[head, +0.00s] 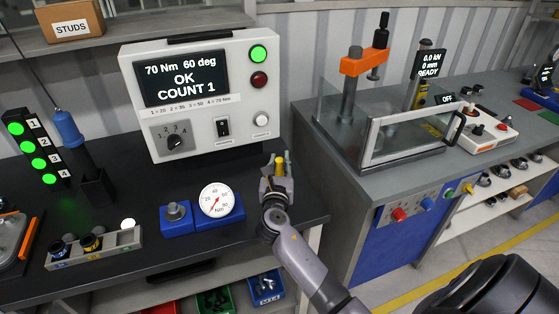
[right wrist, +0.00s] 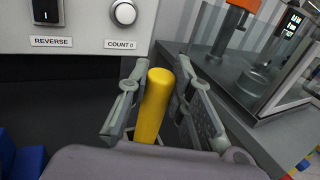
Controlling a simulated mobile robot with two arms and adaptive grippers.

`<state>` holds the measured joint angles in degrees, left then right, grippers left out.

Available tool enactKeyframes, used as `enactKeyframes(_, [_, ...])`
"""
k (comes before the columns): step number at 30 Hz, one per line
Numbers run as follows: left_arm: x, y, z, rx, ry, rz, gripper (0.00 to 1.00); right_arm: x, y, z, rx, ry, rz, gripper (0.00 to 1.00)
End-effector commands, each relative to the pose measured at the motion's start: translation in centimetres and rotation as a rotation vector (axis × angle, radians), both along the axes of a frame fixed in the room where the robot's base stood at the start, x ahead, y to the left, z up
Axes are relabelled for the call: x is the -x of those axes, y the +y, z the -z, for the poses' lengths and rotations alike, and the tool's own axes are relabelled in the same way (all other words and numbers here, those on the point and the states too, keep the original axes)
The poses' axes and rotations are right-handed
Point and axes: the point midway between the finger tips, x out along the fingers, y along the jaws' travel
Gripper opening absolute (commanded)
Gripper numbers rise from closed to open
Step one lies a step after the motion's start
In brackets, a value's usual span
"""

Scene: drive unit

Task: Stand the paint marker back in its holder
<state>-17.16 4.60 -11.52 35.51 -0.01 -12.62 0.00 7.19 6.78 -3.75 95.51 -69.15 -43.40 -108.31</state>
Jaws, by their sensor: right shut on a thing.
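The paint marker is a yellow cylinder (head: 280,168) held upright or nearly so in my right gripper (head: 276,180), at the right end of the dark bench beside the grey controller box. In the right wrist view the marker (right wrist: 153,104) stands between the two fingers of the right gripper (right wrist: 156,98), with its rounded top showing above them. Its lower end is hidden by the gripper. I cannot make out the marker's holder; it may be hidden behind the gripper. My left gripper is not in view.
The controller box (head: 205,95) stands behind, left of my gripper. A dial gauge (head: 216,200) on a blue base and a socket rack (head: 95,249) are to the left. A blue-handled tool (head: 68,130) stands in a dark holder (head: 97,188). A press with clear guard (head: 405,140) is right.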

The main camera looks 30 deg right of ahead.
Motion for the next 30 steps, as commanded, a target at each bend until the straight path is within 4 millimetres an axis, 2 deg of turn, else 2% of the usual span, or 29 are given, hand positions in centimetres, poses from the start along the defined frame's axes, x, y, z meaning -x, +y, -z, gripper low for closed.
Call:
enactKeyframes(6, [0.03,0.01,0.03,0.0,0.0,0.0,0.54,-0.01,0.01,0.02,0.001,-0.001,0.0,0.0])
enactKeyframes(7, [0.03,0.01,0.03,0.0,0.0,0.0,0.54,-0.01,0.01,0.02,0.001,-0.001,0.0,0.22])
enactKeyframes(17, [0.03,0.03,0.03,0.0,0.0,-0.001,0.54,-0.01,0.02,0.02,0.0,-0.001,0.0,0.44])
enactKeyframes(26, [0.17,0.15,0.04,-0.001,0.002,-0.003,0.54,0.05,0.08,0.06,-0.001,-0.001,0.0,0.44])
enactKeyframes(30, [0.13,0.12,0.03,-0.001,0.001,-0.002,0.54,0.92,0.82,0.13,0.0,0.0,-0.002,0.44])
